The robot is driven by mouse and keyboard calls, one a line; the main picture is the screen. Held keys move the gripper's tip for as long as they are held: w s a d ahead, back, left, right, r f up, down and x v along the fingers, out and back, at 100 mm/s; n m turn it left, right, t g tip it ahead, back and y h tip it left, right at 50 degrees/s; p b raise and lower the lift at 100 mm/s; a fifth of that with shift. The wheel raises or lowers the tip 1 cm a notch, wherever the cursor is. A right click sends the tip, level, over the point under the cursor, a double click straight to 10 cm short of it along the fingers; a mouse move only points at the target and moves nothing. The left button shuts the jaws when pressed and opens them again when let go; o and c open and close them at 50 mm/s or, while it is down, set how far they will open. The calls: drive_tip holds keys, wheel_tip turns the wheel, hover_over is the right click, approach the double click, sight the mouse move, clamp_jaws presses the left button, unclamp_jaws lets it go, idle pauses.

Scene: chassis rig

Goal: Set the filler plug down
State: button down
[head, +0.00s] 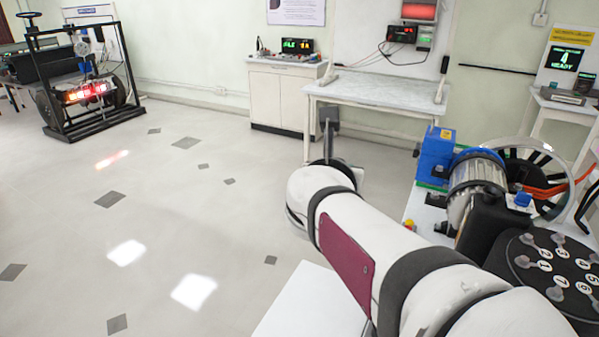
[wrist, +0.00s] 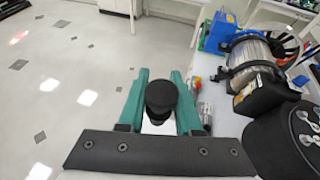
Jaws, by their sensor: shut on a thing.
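My gripper (wrist: 160,76) shows in the wrist view, with two teal fingers closed on a black round-topped piece, which I take to be the filler plug (wrist: 162,97). The plug sits between the fingers, over a pale surface. Its lower part is hidden, so I cannot tell whether it touches anything below. In the head view my white arm covers the fingers and the plug.
Right of the gripper, a white bench (head: 305,310) carries a silver motor (head: 477,180), a blue box (head: 436,155), a spoked wheel (head: 530,160) and a black round plate with numbered studs (head: 545,262). Small fittings (wrist: 204,110) lie beside the right finger. Open floor is left.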

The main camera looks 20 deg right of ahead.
drive_tip(key=s+a+n+t+y, duration=0.1)
drive_tip(key=s+a+n+y, duration=0.2)
drive_tip(key=a, duration=0.9)
drive_tip(key=s+d+f+m+g+h, duration=0.3)
drive_tip(key=s+d+f+m+g, duration=0.15)
drive_tip(key=d+f, duration=0.3)
drive_tip(key=s+d+f+m+g+h, duration=0.35)
drive_tip(key=d+f+m+g, duration=0.2)
drive_tip(key=d+f, duration=0.2)
drive_tip(key=s+d+f+m+g+h, duration=0.3)
drive_tip(key=s+d+f+m+g, duration=0.1)
drive_tip(key=d+f+m, duration=0.3)
drive_tip(key=s+d+f+g, duration=0.1)
drive_tip(key=s+f, duration=0.1)
drive_tip(key=f, duration=0.4)
drive_tip(key=s+d+f+m+g, duration=0.1)
drive_tip(key=d+f, duration=0.1)
drive_tip(key=f, duration=0.4)
drive_tip(key=s+d+f+m+g+y, duration=0.1)
drive_tip(key=s+f+g, duration=0.1)
drive_tip(key=f, duration=0.5)
drive_tip(key=shift+s+d, duration=0.15)
drive_tip(key=shift+s, duration=0.15)
drive_tip(key=shift+f, duration=0.1)
